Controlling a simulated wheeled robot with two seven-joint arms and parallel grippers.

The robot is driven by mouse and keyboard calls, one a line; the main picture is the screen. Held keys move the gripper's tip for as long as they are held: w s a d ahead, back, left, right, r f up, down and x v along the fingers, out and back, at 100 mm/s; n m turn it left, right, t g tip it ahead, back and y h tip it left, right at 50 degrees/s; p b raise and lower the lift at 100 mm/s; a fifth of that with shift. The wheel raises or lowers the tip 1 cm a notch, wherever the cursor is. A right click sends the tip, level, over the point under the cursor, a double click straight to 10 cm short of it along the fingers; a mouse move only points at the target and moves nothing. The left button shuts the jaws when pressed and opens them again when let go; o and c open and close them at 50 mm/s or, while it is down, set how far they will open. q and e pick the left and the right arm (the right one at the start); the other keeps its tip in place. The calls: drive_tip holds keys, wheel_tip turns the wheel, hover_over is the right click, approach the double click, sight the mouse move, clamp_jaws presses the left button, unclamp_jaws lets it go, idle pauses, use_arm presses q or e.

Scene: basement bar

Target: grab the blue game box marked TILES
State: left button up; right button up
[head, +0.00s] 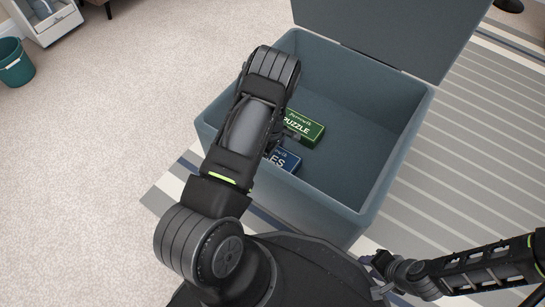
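The blue game box (288,160) lies inside the open grey-blue chest (365,205), on its floor near the front left. Only the end of its lettering, "ES", shows; my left arm covers the rest. My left gripper (277,143) reaches down into the chest beside the blue box, mostly hidden behind its own arm. I cannot tell whether its fingers are open or touch the box. My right gripper (380,274) is outside the chest, low at the right, with its fingers too unclear to read.
A green box marked PUZZLE (304,128) lies just behind the blue box. The chest's lid (400,30) stands open at the back. The right half of the chest floor is bare. A teal bin (15,65) and a white unit (45,22) stand far left on carpet.

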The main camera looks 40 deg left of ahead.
use_arm(q)
drive_tip(key=c, duration=1.4)
wheel_tip(320, 180, up, 10)
drive_tip(key=p, duration=0.4)
